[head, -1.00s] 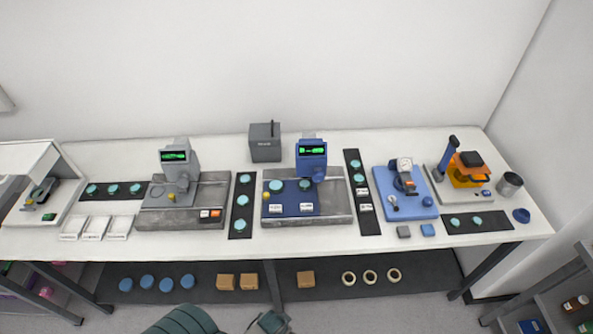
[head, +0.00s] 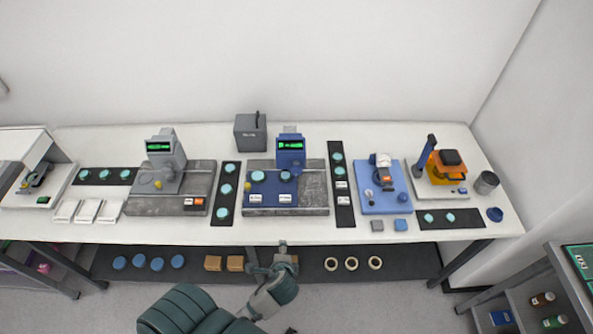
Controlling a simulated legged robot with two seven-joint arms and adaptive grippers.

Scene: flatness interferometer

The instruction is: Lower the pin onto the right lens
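A blue-headed instrument (head: 290,149) with a green display stands on a grey slab with a blue plate (head: 270,190). Two teal discs lie on that plate: a left lens (head: 257,176) and a right lens (head: 285,176). The instrument's head overhangs close beside the right lens. A small yellow part (head: 248,187) is at the plate's left edge. I cannot make out the pin for certain. My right gripper is not in view.
A similar grey instrument (head: 160,160) stands to the left. Dark strips with teal discs (head: 228,205) flank the blue one. A blue gauge stand (head: 385,195) and an orange device (head: 447,168) stand to the right. Below is a dark shelf (head: 400,265) with boxes and rings.

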